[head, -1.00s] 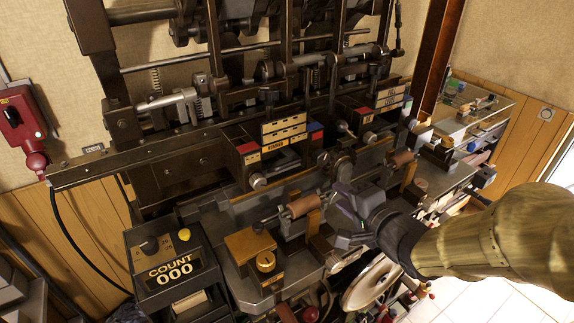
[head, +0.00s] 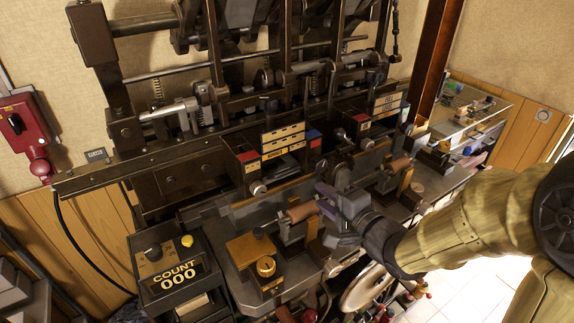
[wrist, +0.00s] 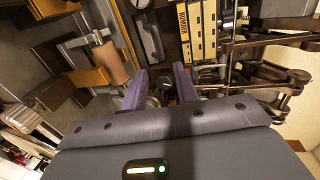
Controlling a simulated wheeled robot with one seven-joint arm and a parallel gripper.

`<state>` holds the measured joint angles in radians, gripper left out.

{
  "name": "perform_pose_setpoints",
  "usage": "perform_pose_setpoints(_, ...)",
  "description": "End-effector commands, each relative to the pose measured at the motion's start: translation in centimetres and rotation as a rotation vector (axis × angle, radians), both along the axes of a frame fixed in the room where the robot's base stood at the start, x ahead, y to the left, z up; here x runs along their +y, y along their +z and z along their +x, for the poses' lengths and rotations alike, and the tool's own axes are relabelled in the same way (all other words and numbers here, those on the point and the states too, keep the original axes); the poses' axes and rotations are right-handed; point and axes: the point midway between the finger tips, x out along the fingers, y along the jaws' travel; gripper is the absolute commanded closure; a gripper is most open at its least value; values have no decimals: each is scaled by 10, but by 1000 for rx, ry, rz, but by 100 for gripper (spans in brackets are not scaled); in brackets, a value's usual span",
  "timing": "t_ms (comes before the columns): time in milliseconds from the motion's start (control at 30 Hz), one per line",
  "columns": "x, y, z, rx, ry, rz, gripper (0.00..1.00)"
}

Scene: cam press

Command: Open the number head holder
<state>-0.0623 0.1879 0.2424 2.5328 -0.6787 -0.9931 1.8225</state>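My gripper (head: 322,201) is open, with its two purple fingers apart, above the middle of the press bench. In the wrist view the fingers (wrist: 160,86) have a gap between them, with grey metal parts behind it. A copper-brown cylindrical handle (head: 300,212) on a metal bracket lies just left of the fingers. It also shows in the wrist view (wrist: 112,63), beside the left finger and apparently not held. A "NUMBER" label (wrist: 183,20) sits by pale stacked plates, which also show in the head view (head: 283,138). I cannot tell which part is the number head holder.
A second brown handle (head: 399,164) stands to the right. Dark press uprights and rods (head: 250,100) rise behind. A white wheel (head: 362,287) is below my arm.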

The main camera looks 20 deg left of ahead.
Motion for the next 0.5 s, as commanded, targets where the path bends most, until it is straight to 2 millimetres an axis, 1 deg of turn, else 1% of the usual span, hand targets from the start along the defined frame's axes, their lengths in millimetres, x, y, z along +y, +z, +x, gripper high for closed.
perform_pose_setpoints(33,2,4,1,4,1,0,70)
perform_pose_setpoints(400,11,-2,9,2,-10,-12,70)
perform_pose_setpoints(500,24,-8,20,-2,-7,-11,70)
